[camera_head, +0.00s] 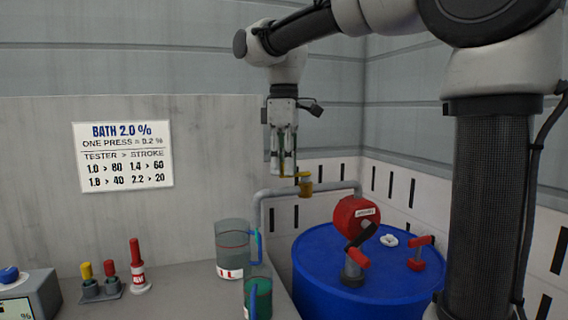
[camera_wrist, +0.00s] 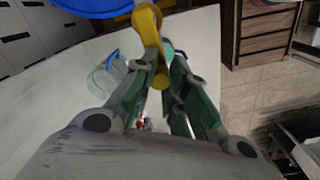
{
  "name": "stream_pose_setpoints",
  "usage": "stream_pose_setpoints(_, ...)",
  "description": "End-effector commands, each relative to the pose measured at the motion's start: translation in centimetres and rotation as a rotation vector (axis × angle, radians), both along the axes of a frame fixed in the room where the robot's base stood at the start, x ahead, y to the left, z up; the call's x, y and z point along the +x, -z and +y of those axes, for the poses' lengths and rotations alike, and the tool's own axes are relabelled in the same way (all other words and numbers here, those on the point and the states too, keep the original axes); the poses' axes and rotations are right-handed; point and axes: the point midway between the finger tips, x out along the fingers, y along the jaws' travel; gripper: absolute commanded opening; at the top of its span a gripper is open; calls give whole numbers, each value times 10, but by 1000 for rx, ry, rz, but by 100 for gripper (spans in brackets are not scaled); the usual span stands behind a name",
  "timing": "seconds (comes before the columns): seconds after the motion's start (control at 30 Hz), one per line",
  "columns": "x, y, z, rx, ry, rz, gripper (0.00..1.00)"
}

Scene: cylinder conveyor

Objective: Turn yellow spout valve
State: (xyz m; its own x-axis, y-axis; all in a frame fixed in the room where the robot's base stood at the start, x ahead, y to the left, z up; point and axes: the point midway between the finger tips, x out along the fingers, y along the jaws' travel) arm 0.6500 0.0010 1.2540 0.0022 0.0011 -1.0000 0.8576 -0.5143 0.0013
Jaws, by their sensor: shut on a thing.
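The yellow spout valve (camera_head: 305,184) sits on the grey pipe that runs from the blue drum's red pump. My gripper (camera_head: 282,174) points down at the valve, with its fingertips at the yellow handle. In the wrist view the yellow valve (camera_wrist: 149,28) reaches down between the green-padded fingers of my gripper (camera_wrist: 160,70). The fingers are shut on its handle. The exact contact is partly hidden by the fingers.
The blue drum (camera_head: 330,268) stands right of the bench with the red pump (camera_head: 357,218) and its crank on top. A clear jug (camera_head: 232,246) and a green cup (camera_head: 258,298) stand on the bench below the spout. A sign (camera_head: 123,156) hangs on the wall.

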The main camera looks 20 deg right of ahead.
Motion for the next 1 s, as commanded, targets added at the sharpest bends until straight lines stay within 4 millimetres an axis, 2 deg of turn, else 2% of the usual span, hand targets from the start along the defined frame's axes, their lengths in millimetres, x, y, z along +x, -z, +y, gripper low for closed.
stream_pose_setpoints(0.13, 0, 2, -1, -3, 1, 5, 0)
stream_pose_setpoints(0.17, 0, 2, -1, -2, 1, 6, 9)
stream_pose_setpoints(0.2, 0, 2, -1, -2, 1, 6, 6)
stream_pose_setpoints(0.4, -2, 3, -1, -3, 1, 7, 6)
stream_pose_setpoints(0.7, -15, 3, -3, -3, 1, 10, 6)
stream_pose_setpoints(1.0, -16, 4, -3, -4, 1, 11, 6)
